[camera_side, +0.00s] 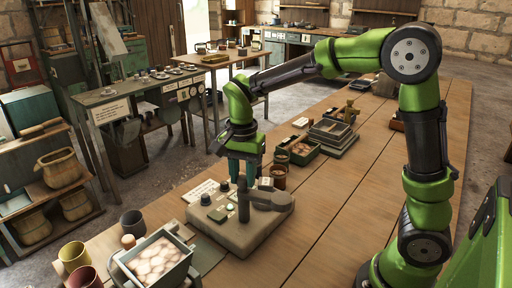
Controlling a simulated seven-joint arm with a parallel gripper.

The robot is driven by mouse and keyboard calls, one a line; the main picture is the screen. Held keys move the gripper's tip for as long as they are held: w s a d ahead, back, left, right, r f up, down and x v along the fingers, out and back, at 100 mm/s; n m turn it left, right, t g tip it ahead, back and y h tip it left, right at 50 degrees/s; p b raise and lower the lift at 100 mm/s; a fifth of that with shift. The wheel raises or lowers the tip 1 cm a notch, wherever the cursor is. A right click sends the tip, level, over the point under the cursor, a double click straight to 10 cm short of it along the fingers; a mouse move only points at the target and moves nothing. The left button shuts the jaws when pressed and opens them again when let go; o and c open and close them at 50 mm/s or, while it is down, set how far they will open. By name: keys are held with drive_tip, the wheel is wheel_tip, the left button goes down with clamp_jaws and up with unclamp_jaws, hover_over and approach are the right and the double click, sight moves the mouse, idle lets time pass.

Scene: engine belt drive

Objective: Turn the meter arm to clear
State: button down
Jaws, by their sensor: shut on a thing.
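A grey-beige meter block (232,235) sits on the wooden bench, with small buttons and a greenish lit one on its top. The meter arm (266,198) lies across its top, with a rounded end at the right and a dark upright post at the left. My gripper (243,183) points down over the block. Its teal fingers are shut on the top of the meter arm's upright post. The exact contact is small and partly hidden by the fingers.
A grey bin of round pale items (155,262) stands at the near left, beside dark, yellow and red cups. Behind my gripper are a brown cup (279,176), a green tray (298,151) and stacked grey trays (333,138). The bench's right side is clear.

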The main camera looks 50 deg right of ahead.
drive_tip(key=shift+m, duration=1.9)
drive_tip(key=c, duration=0.8)
unclamp_jaws()
wheel_tip(320, 180, up, 17)
drive_tip(key=shift+f, duration=0.1)
